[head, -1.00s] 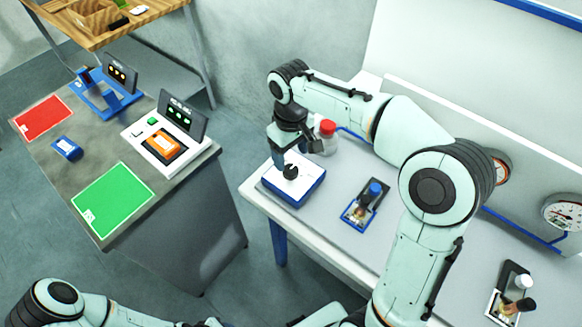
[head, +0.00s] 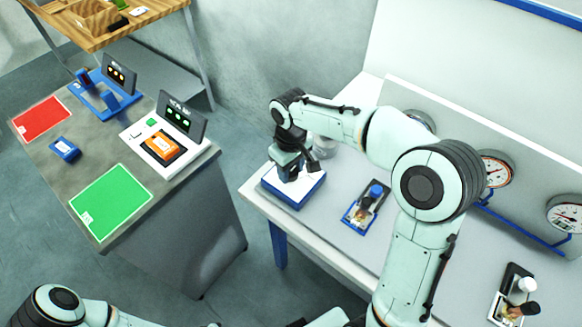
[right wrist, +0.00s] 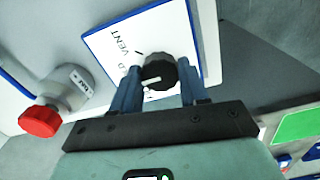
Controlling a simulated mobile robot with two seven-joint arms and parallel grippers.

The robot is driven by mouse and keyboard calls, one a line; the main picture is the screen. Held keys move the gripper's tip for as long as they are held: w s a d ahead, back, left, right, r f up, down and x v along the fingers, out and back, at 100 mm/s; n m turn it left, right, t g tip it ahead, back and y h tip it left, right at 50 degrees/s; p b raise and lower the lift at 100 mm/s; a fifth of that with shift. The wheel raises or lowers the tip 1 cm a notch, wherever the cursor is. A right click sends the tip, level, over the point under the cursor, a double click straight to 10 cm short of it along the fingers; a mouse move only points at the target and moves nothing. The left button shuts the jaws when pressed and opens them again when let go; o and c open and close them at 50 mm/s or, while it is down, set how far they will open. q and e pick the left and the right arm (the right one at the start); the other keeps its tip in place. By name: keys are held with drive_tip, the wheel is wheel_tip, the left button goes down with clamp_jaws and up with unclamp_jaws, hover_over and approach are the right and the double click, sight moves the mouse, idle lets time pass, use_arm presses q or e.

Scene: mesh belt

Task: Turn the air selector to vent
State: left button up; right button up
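The air selector is a white panel on a blue-edged box (head: 306,190) near the table's left end. Its black knob (right wrist: 160,70) and "VENT" label (right wrist: 130,40) show in the right wrist view. The knob's white mark lies to the left, below the VENT tick. Another label is mostly hidden by a finger. My right gripper (right wrist: 159,72) points down at the panel with one finger on each side of the knob; whether they press on it I cannot tell. In the head view the right gripper (head: 289,172) hides the knob. My left gripper is out of view.
A grey fitting with a red cap (right wrist: 40,120) stands close beside the selector. A small blue-knobbed device (head: 366,206) is to the right on the table (head: 420,230). Gauges (head: 495,168) line the back panel. A separate grey bench (head: 85,165) stands left, across a gap.

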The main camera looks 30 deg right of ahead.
sight(290, 172)
drive_tip(key=shift+m, duration=0.3)
drive_tip(key=m, duration=0.3)
drive_tip(key=shift+m, duration=0.3)
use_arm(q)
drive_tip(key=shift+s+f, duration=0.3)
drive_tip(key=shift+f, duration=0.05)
use_arm(e)
drive_tip(key=shift+a+m, duration=0.1)
drive_tip(key=shift+m, duration=2.2)
drive_tip(key=o, duration=1.1)
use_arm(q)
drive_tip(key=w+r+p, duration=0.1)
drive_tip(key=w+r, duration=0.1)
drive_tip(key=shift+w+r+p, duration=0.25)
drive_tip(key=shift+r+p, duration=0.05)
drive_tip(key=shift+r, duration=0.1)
use_arm(e)
wheel_tip(290, 172, up, 14)
drive_tip(key=shift+f, duration=0.25)
